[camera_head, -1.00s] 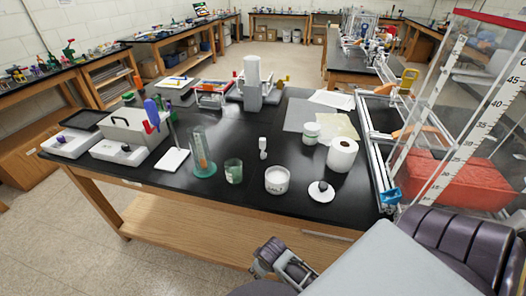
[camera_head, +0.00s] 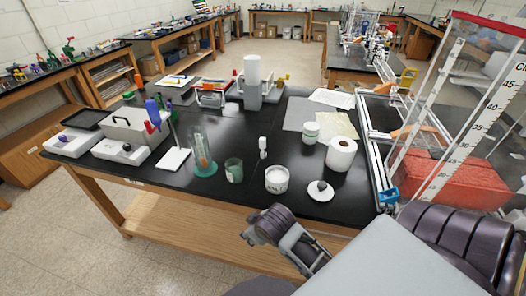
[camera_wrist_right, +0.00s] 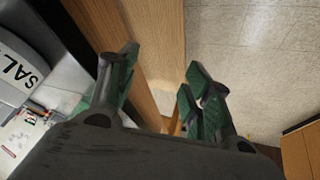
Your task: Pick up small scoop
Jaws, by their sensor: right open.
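I cannot pick out the small scoop with certainty. A small white upright object (camera_head: 263,147) stands mid-table, and blue and red handled pieces (camera_head: 152,112) stand at the grey box on the left; either is too small to identify. A white tub of white powder (camera_head: 277,180) stands near the front edge; a white container lettered "SAL" (camera_wrist_right: 22,62) shows at the left of the right wrist view. My right gripper (camera_head: 250,238) is at the table's front edge, below the tub, its fingertips unclear there. In the wrist view its green fingers (camera_wrist_right: 162,68) are apart and empty. My left gripper is out of view.
The black table (camera_head: 215,212) also holds a glass cylinder (camera_head: 200,153), a green beaker (camera_head: 234,171), a paper roll (camera_head: 341,155) and a white dish with a dark lump (camera_head: 320,191). A clear tank (camera_head: 465,120) with an extrusion frame stands at the right.

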